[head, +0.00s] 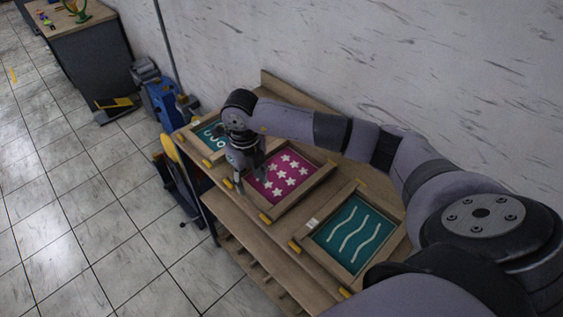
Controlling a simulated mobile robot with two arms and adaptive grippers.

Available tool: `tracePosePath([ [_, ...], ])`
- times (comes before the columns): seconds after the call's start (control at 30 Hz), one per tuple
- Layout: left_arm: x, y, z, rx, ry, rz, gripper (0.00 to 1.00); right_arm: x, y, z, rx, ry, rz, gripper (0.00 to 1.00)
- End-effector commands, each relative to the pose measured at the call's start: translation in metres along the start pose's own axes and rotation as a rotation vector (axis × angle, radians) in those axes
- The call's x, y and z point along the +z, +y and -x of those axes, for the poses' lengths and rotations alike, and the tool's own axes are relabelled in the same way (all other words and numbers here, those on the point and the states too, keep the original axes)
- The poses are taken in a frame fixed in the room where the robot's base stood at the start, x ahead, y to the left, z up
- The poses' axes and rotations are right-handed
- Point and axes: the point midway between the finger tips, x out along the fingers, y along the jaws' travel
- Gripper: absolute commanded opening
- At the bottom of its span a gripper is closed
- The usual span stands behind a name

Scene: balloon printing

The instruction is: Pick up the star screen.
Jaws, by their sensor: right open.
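The star screen is a wooden frame with a magenta panel and several white stars (283,177). It lies flat in the middle of the wooden bench. My right gripper (243,180) points down at the left end of the star screen, over or just beside its frame. It is open, and I see nothing held in it. I cannot tell whether its fingers touch the frame. The gripper and wrist hide part of that end. My left gripper is not in view.
A teal screen with wavy lines (341,234) lies to the right on the bench (222,208). Another teal screen (209,133) lies to the left, partly hidden by my wrist. Yellow tabs line the front edge. A wall stands behind; tiled floor is open at left.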

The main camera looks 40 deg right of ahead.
Motion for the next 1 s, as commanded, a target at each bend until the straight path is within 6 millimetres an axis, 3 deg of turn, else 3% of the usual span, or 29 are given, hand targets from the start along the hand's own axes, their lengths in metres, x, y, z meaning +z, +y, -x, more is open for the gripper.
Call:
tracePosePath([
  [0.07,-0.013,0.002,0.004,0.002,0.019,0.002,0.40,0.000,0.000,-0.004,0.001,0.001,0.000,0.44],
  [0.17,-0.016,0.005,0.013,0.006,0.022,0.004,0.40,0.001,-0.001,-0.014,0.001,0.004,-0.002,0.44],
  [0.4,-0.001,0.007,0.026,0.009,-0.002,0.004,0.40,0.003,-0.003,-0.048,0.002,0.001,0.001,0.44],
  [0.7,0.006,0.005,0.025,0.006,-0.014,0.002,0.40,0.004,-0.004,-0.054,0.000,-0.001,0.001,0.43],
  [1.0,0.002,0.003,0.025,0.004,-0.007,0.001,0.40,0.004,-0.004,-0.053,0.001,-0.001,0.000,0.23],
])
